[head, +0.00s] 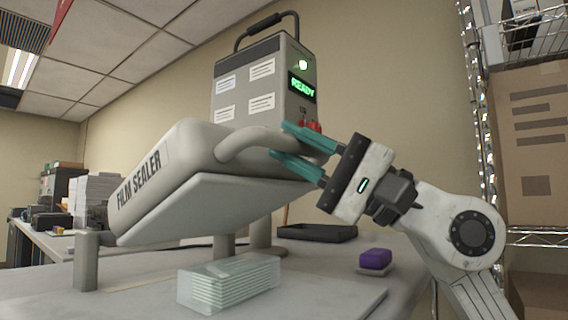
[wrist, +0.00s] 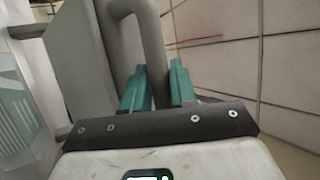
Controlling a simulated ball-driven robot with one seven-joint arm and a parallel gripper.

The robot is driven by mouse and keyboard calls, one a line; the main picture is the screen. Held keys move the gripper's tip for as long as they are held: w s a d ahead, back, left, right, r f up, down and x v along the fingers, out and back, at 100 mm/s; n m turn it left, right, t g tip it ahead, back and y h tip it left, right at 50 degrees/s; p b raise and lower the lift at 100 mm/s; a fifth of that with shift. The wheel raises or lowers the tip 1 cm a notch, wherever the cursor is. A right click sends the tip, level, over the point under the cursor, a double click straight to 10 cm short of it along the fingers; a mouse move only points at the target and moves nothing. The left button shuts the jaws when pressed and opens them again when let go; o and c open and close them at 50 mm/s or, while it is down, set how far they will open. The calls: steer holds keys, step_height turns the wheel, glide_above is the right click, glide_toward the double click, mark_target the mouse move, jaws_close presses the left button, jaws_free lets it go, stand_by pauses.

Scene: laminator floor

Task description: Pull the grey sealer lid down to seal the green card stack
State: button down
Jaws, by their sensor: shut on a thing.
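The grey sealer lid (head: 185,150), marked FILM SEALER, is raised and tilted in the head view, its front edge high. A rounded handle (head: 243,141) runs along its front edge. My gripper (head: 281,141) is shut on the handle at its right part, teal fingers above and below it. In the wrist view the handle (wrist: 152,40) passes between the fingers. The pale green card stack (head: 228,283) lies on the sealer base (head: 320,296) below the lid, with open space between them. It seems wrapped in clear film.
A grey control box (head: 262,85) with a green READY display stands behind the lid. A purple-topped block (head: 375,258) and a black tray (head: 317,232) are on the table to the right. A wire shelf with a cardboard box (head: 535,150) is at far right.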

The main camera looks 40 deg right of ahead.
step_height(320, 180, down, 10)
steer(key=s+b, duration=0.2)
steer(key=b, duration=0.6)
steer(key=shift+d+y+b, duration=0.3)
steer(key=shift+d+b, duration=0.05)
steer(key=shift+b, duration=0.05)
steer(key=c, duration=1.3)
jaws_free()
steer(key=shift+o, duration=0.2)
